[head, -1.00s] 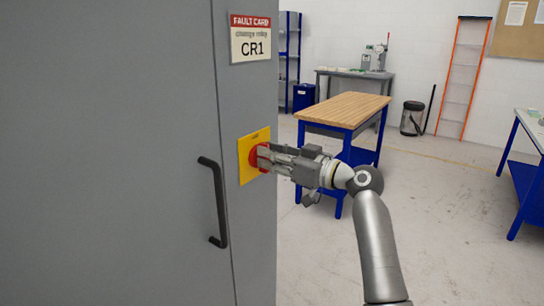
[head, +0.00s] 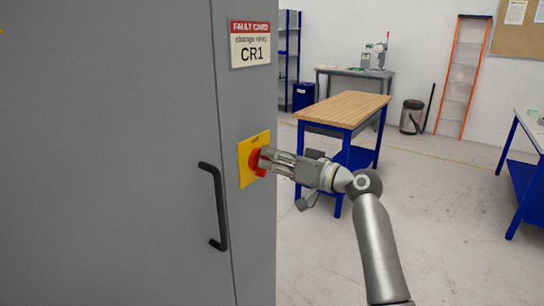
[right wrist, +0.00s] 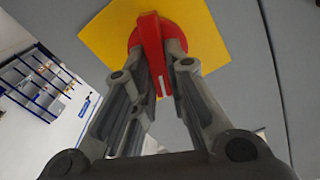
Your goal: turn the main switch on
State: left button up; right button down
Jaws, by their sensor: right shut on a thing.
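The main switch is a red rotary handle (head: 256,163) on a yellow plate (head: 246,176), mounted on the grey cabinet's side edge. In the right wrist view the red handle (right wrist: 151,40) stands out from a round red base on the yellow plate (right wrist: 100,38). My right gripper (head: 266,159) reaches in from the right and is shut on the handle, with one finger on each side of it. In the head view the fingers cover part of the handle. My left gripper is not in view.
The grey cabinet (head: 110,150) fills the left, with a black door handle (head: 219,205) and a CR1 fault card (head: 250,44) above the switch. A wooden-topped blue table (head: 345,108) stands behind my right arm. The floor to the right is open.

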jog(key=shift+w+d+f+m+p, duration=0.15)
jog(key=shift+m+p, duration=1.15)
jog(key=shift+m, duration=0.9)
jog(key=shift+w+f+m+p, duration=0.1)
jog(key=shift+f+m+p, duration=0.1)
jog(key=shift+m+p, duration=1.55)
jog(key=shift+w+d+f+m+p, duration=0.15)
jog(key=shift+m+p, duration=0.7)
jog(key=shift+m, duration=1.8)
jog(key=shift+s+a, duration=0.1)
jog(key=c, duration=1.4)
grip_release()
jog(key=shift+c, duration=0.2)
jog(key=v, duration=1.2)
